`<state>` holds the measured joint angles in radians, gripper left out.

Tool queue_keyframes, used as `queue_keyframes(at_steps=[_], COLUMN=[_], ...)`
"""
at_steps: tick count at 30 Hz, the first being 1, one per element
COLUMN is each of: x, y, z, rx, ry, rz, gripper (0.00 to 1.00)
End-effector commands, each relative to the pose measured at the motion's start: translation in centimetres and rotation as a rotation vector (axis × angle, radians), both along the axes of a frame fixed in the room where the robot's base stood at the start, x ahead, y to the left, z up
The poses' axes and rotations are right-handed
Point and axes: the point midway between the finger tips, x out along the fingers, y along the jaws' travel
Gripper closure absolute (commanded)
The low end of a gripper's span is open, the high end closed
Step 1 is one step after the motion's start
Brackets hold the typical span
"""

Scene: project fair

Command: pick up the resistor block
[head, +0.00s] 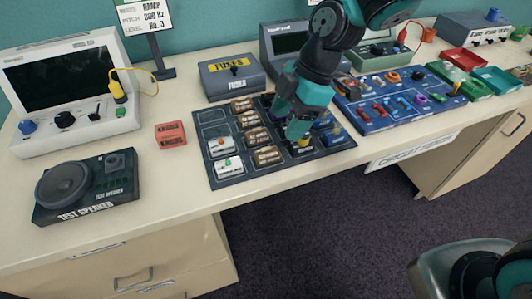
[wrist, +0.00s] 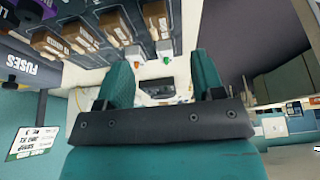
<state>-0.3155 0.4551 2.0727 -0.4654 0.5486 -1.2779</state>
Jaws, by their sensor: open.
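Several brown blocks (head: 267,155) with pale markings stand in a column on the dark compartment tray (head: 235,181) in the head view. They look like resistor blocks, but I cannot read their labels. The wrist view shows brown blocks (wrist: 80,34) in a row at the upper left. My gripper (head: 296,130) is over the right part of the tray, right of the brown column. In the wrist view my gripper (wrist: 163,82) has its two teal fingers wide apart with nothing held between them. The fingers hide part of the tray's right side.
Two white blocks (head: 221,143) with coloured tops sit in the tray's left column. A red block (head: 171,134) lies left of the tray. A fuse box (head: 232,77) stands behind, the test speaker (head: 86,186) front left, and a blue board (head: 398,104) to the right.

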Motion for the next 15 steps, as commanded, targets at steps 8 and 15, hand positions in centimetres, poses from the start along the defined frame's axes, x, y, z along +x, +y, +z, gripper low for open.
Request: queue_keyframes(at_steps=[8,15], x=[-0.4,-0.5], y=[1.4,2.4], z=[-3.4,-5.7], rx=[-0.001,-0.002], ry=[0.001,0.004], rz=[0.000,0.001], gripper=[0.38,0.38])
